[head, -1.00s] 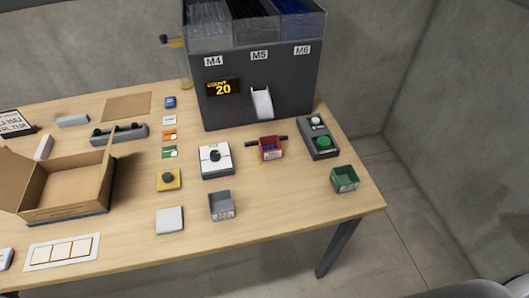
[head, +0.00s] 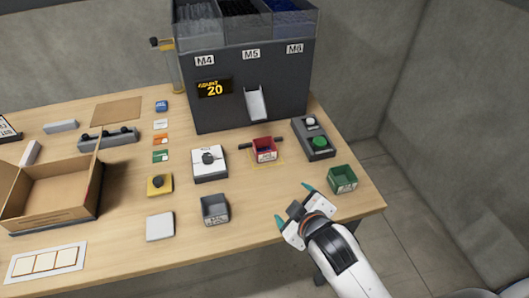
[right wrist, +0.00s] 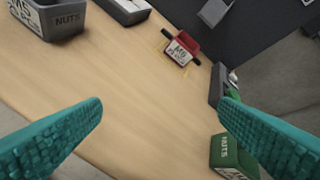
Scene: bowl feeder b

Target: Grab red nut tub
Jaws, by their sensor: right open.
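The red nut tub (head: 264,150) stands on the table in front of the grey feeder, inside a yellow outline, with a dark bar at its side. It also shows in the right wrist view (right wrist: 180,47), upper middle, with a white label. My right gripper (head: 294,209) is open and empty over the table's front right edge, nearer than the red tub and apart from it. Its teal fingers (right wrist: 165,125) are spread wide in the right wrist view. My left gripper is not in view.
A green tub (head: 342,179) stands close to my right gripper, and a grey tub (head: 215,209) stands to its left. A button box (head: 314,138) is right of the red tub. The feeder (head: 250,90) rises behind. The table between gripper and red tub is clear.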

